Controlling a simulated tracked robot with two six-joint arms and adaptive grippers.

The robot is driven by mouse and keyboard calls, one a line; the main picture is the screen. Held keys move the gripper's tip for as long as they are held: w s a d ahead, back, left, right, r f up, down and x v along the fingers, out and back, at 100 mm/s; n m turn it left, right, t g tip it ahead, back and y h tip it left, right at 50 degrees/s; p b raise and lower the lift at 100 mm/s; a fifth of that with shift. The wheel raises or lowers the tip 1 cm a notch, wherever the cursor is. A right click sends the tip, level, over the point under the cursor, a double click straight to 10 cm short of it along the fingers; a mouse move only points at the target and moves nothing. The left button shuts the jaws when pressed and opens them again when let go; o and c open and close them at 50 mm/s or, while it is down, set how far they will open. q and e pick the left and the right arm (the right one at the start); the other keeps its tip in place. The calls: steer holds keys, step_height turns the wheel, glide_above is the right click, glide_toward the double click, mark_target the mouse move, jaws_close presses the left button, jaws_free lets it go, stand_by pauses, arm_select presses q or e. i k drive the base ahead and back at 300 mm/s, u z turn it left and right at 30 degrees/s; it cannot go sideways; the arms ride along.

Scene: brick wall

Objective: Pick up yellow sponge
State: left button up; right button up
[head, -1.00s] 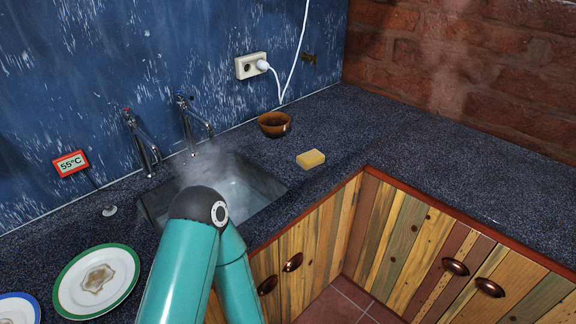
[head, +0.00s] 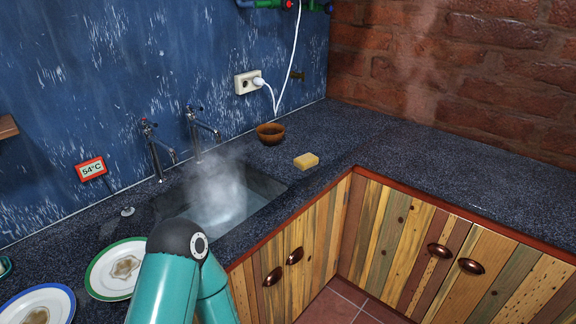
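The yellow sponge (head: 306,161) lies flat on the dark speckled countertop, to the right of the sink and near the counter's front edge. Nothing touches it. A teal arm of mine with a dark joint shows at the bottom, in front of the sink and left of the sponge. Neither gripper is in view.
The sink (head: 262,186) is steaming, with two taps (head: 200,128) behind it. A brown bowl (head: 270,133) stands behind the sponge. Dirty plates (head: 112,272) lie at the left. A white cable (head: 288,62) hangs to a socket (head: 247,82). The right countertop (head: 440,160) is clear.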

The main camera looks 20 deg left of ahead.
mark_target(306, 161)
steer(key=z, duration=0.15)
steer(key=i, duration=0.9)
steer(key=u, duration=0.05)
